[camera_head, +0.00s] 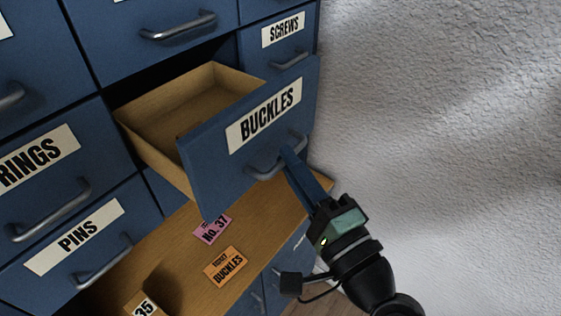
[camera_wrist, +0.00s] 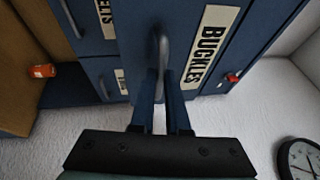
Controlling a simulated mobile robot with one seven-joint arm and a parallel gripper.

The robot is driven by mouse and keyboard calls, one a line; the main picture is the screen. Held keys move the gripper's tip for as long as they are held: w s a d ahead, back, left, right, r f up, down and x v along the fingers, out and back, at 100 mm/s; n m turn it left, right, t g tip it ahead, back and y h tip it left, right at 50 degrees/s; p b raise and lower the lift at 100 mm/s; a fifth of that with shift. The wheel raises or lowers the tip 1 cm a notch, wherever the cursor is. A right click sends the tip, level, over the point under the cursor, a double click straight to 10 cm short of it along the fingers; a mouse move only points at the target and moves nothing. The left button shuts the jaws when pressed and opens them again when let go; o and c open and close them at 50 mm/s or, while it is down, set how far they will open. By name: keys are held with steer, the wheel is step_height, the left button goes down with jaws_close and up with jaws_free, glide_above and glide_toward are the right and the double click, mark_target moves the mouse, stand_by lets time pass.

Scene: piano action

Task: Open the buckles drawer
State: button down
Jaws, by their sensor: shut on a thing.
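The buckles drawer (camera_head: 225,140) has a blue front with a white BUCKLES label, and it stands well out of the cabinet. Its pale wooden inside (camera_head: 195,100) shows in the head view; the part I can see looks empty. My gripper (camera_head: 289,158) is shut on the drawer's grey metal handle (camera_head: 262,172), reaching it from the lower right. In the wrist view, the blue fingers (camera_wrist: 161,80) meet the handle (camera_wrist: 160,50) beside the BUCKLES label (camera_wrist: 208,45). The fingers partly hide the handle.
Closed drawers labelled SCREWS (camera_head: 283,32), RINGS (camera_head: 38,158) and PINS (camera_head: 75,237) surround it. A wooden ledge (camera_head: 180,262) below holds a pink No. 37 tag (camera_head: 212,229) and an orange BUCKLES ticket (camera_head: 226,267). A white wall (camera_head: 450,130) is at right.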

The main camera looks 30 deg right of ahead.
steer(key=shift+s+d, duration=0.15)
steer(key=shift+s, duration=0.2)
steer(key=c, duration=0.9)
jaws_free()
steer(key=shift+w, duration=0.1)
steer(key=s+b, duration=0.2)
steer(key=s, duration=0.2)
steer(key=s+f+b, duration=0.1)
steer(key=s+b, duration=0.1)
steer(key=s, duration=0.2)
steer(key=s+f+b, duration=0.1)
steer(key=s+b, duration=0.1)
steer(key=s, duration=0.3)
steer(key=shift+a, duration=0.35)
